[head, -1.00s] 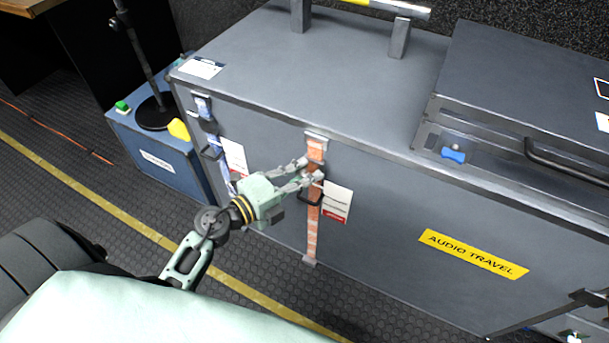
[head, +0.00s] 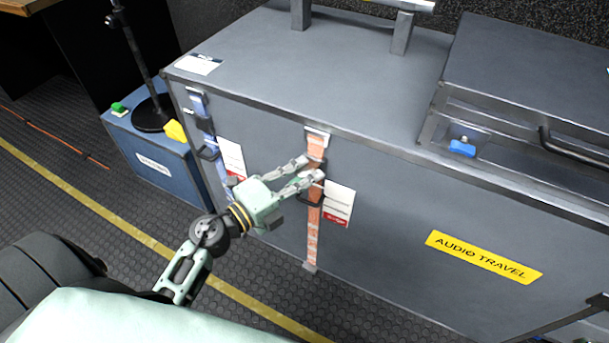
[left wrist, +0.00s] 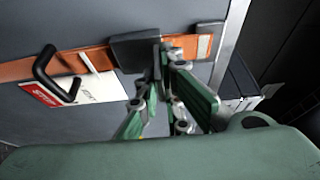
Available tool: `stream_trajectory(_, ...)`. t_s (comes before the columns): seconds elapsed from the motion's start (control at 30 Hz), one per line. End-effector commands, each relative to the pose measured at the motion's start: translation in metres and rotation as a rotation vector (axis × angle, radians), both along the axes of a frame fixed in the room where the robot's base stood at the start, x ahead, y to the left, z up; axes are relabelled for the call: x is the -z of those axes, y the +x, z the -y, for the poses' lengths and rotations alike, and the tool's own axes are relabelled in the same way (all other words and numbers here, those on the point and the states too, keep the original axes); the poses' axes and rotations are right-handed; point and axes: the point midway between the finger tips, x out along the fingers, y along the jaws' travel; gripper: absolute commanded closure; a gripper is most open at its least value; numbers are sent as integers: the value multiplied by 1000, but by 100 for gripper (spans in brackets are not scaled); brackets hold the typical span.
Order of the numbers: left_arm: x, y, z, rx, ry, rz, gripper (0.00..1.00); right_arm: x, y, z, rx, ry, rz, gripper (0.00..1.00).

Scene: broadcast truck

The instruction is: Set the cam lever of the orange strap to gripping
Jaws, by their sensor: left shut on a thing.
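The orange strap (head: 313,235) runs down the front of a large grey case. It also crosses the left wrist view (left wrist: 92,62). A dark grey cam lever (left wrist: 136,54) lies across the strap in the left wrist view. My left gripper (head: 314,169) is at the strap's upper part, below the case's top edge. Its fingertips (left wrist: 162,50) are shut on the cam lever and hide part of it. A black handle loop (head: 308,200) sits on the strap just below the fingers. I cannot tell the lever's exact angle. My right gripper is not in view.
The grey case (head: 385,240) bears a white-and-red tag (head: 338,204) beside the strap and a yellow label (head: 483,257). A blue strap (head: 198,104) is to the left. A blue box (head: 150,160) stands beyond it. Floor in front is clear.

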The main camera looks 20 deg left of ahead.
Motion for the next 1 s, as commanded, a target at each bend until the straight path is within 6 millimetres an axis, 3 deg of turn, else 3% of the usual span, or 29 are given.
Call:
stream_trajectory(0.27,2,-1,0,0,-1,-4,100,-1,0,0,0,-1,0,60)
stream_trajectory(0.3,2,-1,0,0,0,-4,93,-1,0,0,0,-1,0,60)
stream_trajectory(0.5,1,0,0,0,0,-3,76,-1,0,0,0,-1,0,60)
stream_trajectory(0.83,1,-2,-1,0,0,-1,75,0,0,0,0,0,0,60)
stream_trajectory(1.0,2,-18,-8,-1,0,-4,75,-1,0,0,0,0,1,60)
